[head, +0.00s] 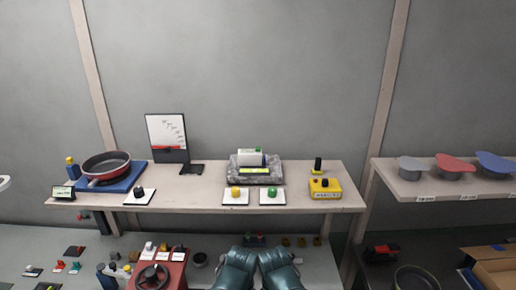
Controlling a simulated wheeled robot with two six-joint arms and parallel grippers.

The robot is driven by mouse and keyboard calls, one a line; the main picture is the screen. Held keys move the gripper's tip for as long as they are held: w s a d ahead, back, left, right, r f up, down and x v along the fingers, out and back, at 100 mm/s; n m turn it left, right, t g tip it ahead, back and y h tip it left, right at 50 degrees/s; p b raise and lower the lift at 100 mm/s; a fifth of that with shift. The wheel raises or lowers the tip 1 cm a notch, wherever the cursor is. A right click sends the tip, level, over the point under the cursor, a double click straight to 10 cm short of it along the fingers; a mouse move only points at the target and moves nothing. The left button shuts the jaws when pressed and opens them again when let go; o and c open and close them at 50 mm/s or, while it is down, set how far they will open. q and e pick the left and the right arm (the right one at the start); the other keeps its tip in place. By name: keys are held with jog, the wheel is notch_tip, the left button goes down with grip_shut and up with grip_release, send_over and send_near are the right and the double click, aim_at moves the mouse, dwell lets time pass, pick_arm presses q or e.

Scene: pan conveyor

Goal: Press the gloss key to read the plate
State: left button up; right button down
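A small white and green instrument (250,156) sits on a grey stone-like block (234,175) in the middle of the bench. A lit yellow-green display (253,170) shows on the block's front; its text is too small to read. In front are a yellow button (236,191) and a green button (272,190) on white plates. A black button (139,190) on a white plate stands further left. Any key labels are too small to read, so I cannot tell which is the gloss key. No gripper fingers show, and nothing touches the buttons.
A red-rimmed pan (106,165) rests on a blue base (129,181) at the left, beside a small display (63,191). A chart board (166,132) stands behind. A yellow box (325,187) is at the right. Two teal shapes (235,270) fill the bottom middle, below the bench edge.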

pick_arm(q)
grip_shut()
dwell(1.4)
